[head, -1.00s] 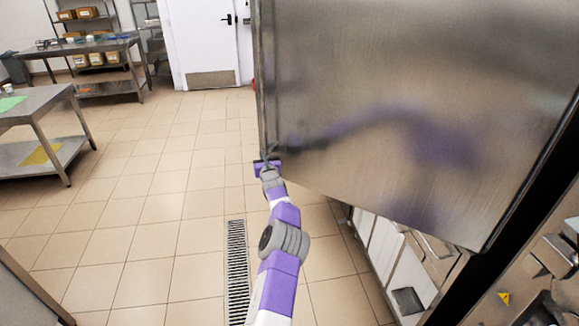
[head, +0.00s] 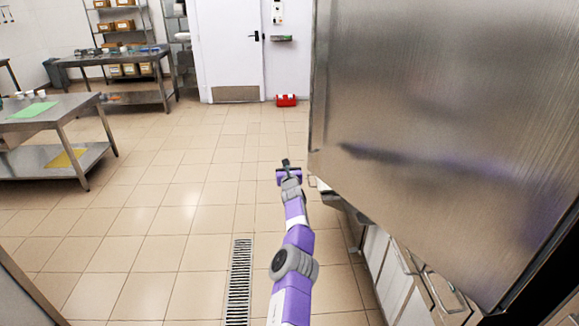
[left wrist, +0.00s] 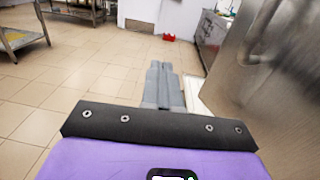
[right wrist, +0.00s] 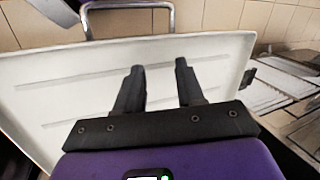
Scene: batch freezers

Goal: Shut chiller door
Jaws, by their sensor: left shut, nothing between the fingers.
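The chiller door (head: 430,130) is a large brushed steel panel standing open, filling the upper right of the head view. It also shows at the right of the left wrist view (left wrist: 275,90), with a handle on it. My left gripper (head: 286,165) is just left of the door's lower free edge, apparently clear of it. In the left wrist view its fingers (left wrist: 160,68) are together and empty, pointing along the aisle. My right gripper (right wrist: 159,68) is open and empty in front of a white ridged panel (right wrist: 70,95); I cannot tell whether they touch. The right gripper is outside the head view.
White-fronted cabinets (head: 378,255) run below the door at the right. Steel tables (head: 70,110) stand at the left. A red object (head: 286,100) lies on the floor near the white far door (head: 230,50). The tiled floor with its drain grate (head: 239,280) is clear.

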